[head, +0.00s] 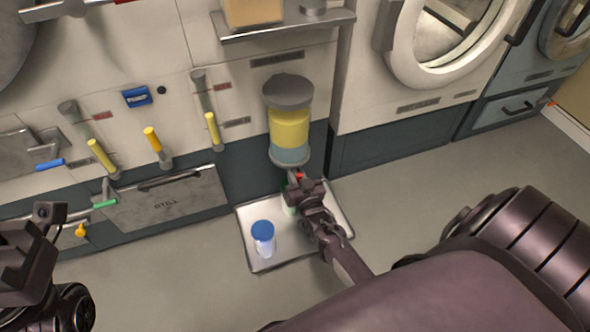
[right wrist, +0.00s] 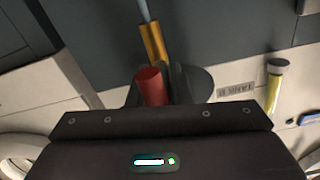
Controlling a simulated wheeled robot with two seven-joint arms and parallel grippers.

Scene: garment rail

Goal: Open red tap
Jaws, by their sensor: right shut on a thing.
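The red tap (head: 299,176) is under the clear dispenser (head: 289,128), which holds a yellow layer over a blue-green one. My right gripper (head: 303,191) is at the tap, just below the dispenser, and hides much of it. In the right wrist view, the tap's red handle (right wrist: 151,87) stands at my dark fingers, with a brass pipe (right wrist: 152,42) beyond it. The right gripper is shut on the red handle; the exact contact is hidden. My left gripper (head: 45,214) is at the lower left, away from the tap; its jaw opening is unclear.
A metal tray (head: 255,263) lies on the floor below the dispenser. A blue-capped jar (head: 263,240) stands on it, and a pale green container (head: 290,208) is partly hidden by my right gripper. Several yellow-handled levers and a shelf (head: 285,27) stick out from the wall.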

